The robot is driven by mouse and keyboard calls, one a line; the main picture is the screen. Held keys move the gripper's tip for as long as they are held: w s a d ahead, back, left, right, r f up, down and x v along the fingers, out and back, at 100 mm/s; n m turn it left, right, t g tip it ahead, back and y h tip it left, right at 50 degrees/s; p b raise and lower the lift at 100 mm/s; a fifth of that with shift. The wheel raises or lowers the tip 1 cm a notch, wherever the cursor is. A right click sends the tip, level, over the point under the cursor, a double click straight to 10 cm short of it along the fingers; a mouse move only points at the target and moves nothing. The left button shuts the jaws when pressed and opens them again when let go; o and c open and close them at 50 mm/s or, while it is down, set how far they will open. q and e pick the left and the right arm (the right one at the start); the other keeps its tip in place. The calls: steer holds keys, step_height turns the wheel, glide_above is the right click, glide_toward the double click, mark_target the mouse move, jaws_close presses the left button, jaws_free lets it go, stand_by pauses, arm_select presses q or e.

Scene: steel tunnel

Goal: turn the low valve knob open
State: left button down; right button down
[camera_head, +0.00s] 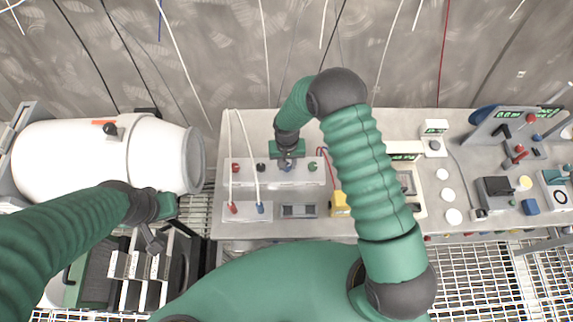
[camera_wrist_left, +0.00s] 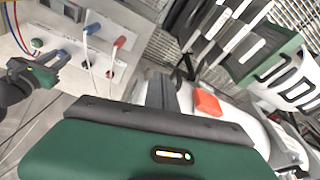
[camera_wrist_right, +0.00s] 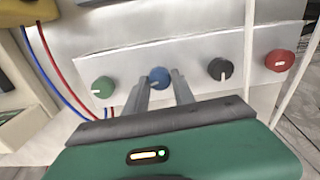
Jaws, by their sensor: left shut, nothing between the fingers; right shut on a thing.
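A white box on the table carries a row of small knobs: red (camera_head: 235,167), black (camera_head: 261,167), blue (camera_wrist_right: 159,77) and green (camera_head: 312,167). My right gripper (camera_head: 287,163) reaches down over the blue knob; in the right wrist view its fingers (camera_wrist_right: 163,80) are shut on that knob. The knob's pointer mark shows, but no label is legible, so I cannot tell which knob is the low valve. My left gripper (camera_head: 152,240) is shut and empty, away from the box, above the rack at the lower left.
A white tank (camera_head: 70,160) lies at the left, with a slotted rack (camera_head: 125,265) below it. Thin cables hang in front of the knob box. A yellow block (camera_head: 340,204) and meters stand right of the box, with more devices (camera_head: 495,192) further right.

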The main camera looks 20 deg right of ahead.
steer(key=shift+m+b, duration=0.45)
steer(key=shift+m, duration=0.85)
steer(key=c, duration=1.1)
jaws_free()
steer(key=shift+o, duration=0.2)
steer(key=shift+r, duration=0.1)
step_height(320, 180, up, 17)
steer(key=b, duration=0.2)
steer(key=shift+f, duration=0.2)
